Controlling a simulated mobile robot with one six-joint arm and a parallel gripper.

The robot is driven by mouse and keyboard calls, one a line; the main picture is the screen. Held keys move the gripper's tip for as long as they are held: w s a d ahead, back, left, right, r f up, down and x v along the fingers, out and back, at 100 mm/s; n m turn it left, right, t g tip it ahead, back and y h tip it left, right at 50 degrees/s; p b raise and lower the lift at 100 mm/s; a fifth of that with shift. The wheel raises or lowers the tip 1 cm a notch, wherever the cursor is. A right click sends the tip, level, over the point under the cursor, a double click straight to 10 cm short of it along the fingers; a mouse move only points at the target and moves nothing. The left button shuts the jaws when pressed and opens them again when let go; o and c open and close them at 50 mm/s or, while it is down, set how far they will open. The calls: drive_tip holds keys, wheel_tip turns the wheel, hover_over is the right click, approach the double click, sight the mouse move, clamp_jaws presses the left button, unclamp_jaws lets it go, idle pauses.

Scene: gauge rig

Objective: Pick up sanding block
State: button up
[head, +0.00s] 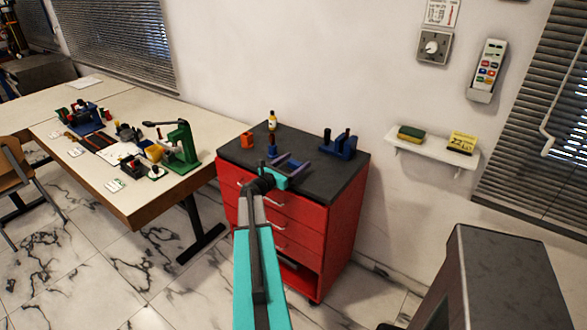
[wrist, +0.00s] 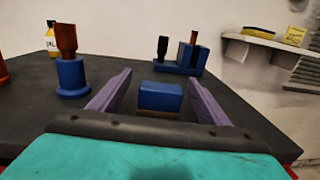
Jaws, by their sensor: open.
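A small blue block with a brown underside, which looks like the sanding block (wrist: 160,96), lies on the dark top of the red cabinet. In the wrist view it sits between the two purple fingers of my gripper (wrist: 160,78), with a gap on each side. My gripper is open, with nothing held. In the head view my gripper (head: 292,163) is low over the cabinet top (head: 318,190), near its front. I cannot make out the block clearly there.
A blue round stand with a brown piece (wrist: 72,78) is left of my fingers. A blue fixture (wrist: 186,60) stands behind the block. A bottle (head: 272,121) and orange block (head: 247,140) stand farther back. A wall shelf (head: 440,154) is at right.

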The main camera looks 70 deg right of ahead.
sight(294, 163)
drive_tip(key=c, duration=1.2)
drive_tip(key=shift+o, duration=0.2)
drive_tip(key=shift+r, duration=0.2)
drive_tip(key=shift+r+b, duration=0.3)
drive_tip(key=shift+r, duration=0.1)
drive_tip(key=shift+a+r+b, duration=0.2)
drive_tip(key=shift+r+b, duration=0.3)
drive_tip(key=shift+r, duration=0.7)
drive_tip(key=s+a+r+b+v, duration=0.1)
drive_tip(key=s+b+v, duration=0.2)
drive_tip(key=v, duration=1.2)
drive_tip(key=shift+a+r, duration=0.2)
drive_tip(key=shift+s, duration=0.1)
